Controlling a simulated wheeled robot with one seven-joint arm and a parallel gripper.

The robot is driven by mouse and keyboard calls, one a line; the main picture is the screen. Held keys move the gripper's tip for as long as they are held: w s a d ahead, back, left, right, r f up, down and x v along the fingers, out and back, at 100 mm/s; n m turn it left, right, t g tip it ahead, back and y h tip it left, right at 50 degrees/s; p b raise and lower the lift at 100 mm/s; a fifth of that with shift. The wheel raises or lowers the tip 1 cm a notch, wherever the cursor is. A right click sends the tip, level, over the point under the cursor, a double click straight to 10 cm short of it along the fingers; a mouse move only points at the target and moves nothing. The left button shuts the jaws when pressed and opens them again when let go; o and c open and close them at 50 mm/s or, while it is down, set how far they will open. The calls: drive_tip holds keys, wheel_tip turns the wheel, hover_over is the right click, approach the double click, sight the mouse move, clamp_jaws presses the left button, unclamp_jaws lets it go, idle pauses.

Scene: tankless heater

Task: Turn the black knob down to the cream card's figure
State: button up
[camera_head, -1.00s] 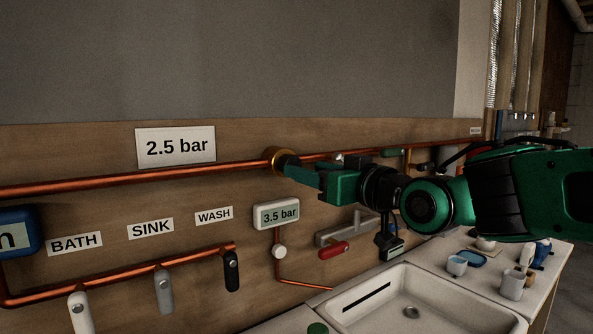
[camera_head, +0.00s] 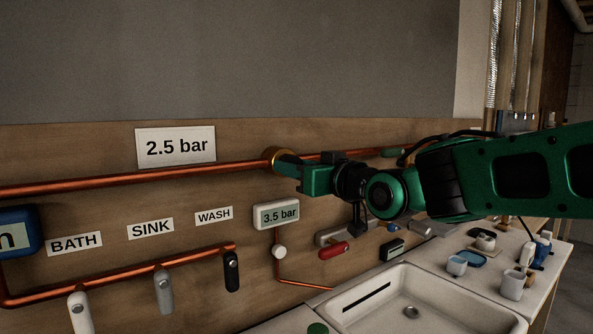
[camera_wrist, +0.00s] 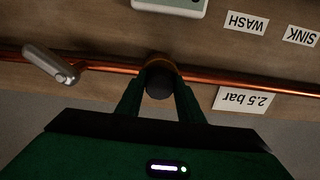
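The cream card (camera_head: 175,147) reads "2.5 bar" on the wooden board; it shows upside down in the wrist view (camera_wrist: 243,100). The white display (camera_head: 276,214) below the pipe reads 3.5 bar. The black knob (camera_wrist: 159,86) sits on a brass collar (camera_head: 272,158) on the upper copper pipe. My gripper (camera_wrist: 160,76) has one finger on each side of the knob, and both appear to press against it. In the head view, my gripper (camera_head: 287,165) hides the knob.
Black WASH (camera_head: 231,272), grey SINK (camera_head: 163,291) and white BATH (camera_head: 80,314) levers hang from the lower pipe. A red-handled valve (camera_head: 334,250) is below my wrist. A sink (camera_head: 397,301) and a counter with cups are at lower right.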

drive_tip(key=shift+d, duration=0.15)
drive_tip(key=shift+w+n, duration=0.1)
drive_tip(key=shift+n, duration=0.3)
drive_tip(key=n, duration=0.8)
drive_tip(key=shift+d+n, duration=0.1)
drive_tip(key=shift+n, duration=0.3)
idle(0.3)
drive_tip(key=o, duration=1.1)
